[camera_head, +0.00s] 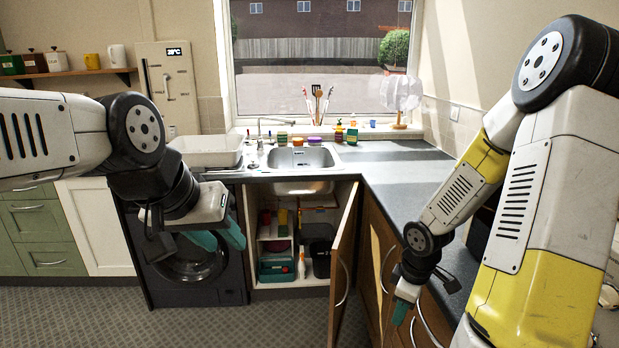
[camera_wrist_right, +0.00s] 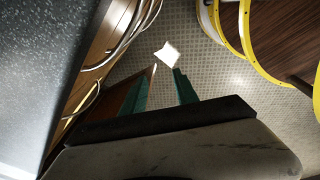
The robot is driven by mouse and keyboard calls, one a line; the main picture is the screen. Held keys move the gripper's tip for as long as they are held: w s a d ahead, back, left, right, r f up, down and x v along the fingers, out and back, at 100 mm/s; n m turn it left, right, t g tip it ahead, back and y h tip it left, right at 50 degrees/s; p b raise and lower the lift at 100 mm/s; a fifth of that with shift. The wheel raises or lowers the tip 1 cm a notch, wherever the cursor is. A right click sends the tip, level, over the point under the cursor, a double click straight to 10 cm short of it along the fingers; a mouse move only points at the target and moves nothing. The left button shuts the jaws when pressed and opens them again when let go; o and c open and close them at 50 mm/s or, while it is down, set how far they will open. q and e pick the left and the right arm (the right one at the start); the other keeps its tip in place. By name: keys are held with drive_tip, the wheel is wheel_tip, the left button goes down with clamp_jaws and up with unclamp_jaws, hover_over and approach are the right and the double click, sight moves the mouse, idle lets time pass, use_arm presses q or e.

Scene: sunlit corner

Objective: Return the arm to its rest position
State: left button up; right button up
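My left gripper (camera_head: 219,238) is in front of the washing machine at the left of the open cupboard, in the head view. Its two teal fingers are apart with nothing visible between them. My right gripper (camera_head: 401,311) hangs beside the wooden cabinet fronts under the right counter. In the right wrist view its two teal fingers (camera_wrist_right: 161,92) are spread, with only floor seen between them. Both grippers look empty.
The sink cupboard door (camera_head: 344,262) stands open between my grippers. Inside are a green caddy (camera_head: 276,268), a white bottle (camera_head: 301,263) and a dark bin (camera_head: 321,260). The right counter (camera_head: 400,180) is close to my right arm. Metal handles (camera_wrist_right: 125,35) lie near the right gripper.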

drive_tip(key=s+a+r+m+t, duration=0.1)
drive_tip(key=s+a+r+m, duration=0.1)
drive_tip(key=r, duration=0.7)
drive_tip(key=s+a+r+m+t+y, duration=0.1)
drive_tip(key=s+r+m, duration=0.4)
drive_tip(key=r, duration=0.5)
drive_tip(key=s+a+r+m+t, duration=0.2)
drive_tip(key=s+a+r+m, duration=0.2)
drive_tip(key=r, duration=0.5)
drive_tip(key=shift+s+a+r+t+y, duration=0.2)
drive_tip(key=shift+a+t+y, duration=0.15)
drive_tip(key=shift+a, duration=0.2)
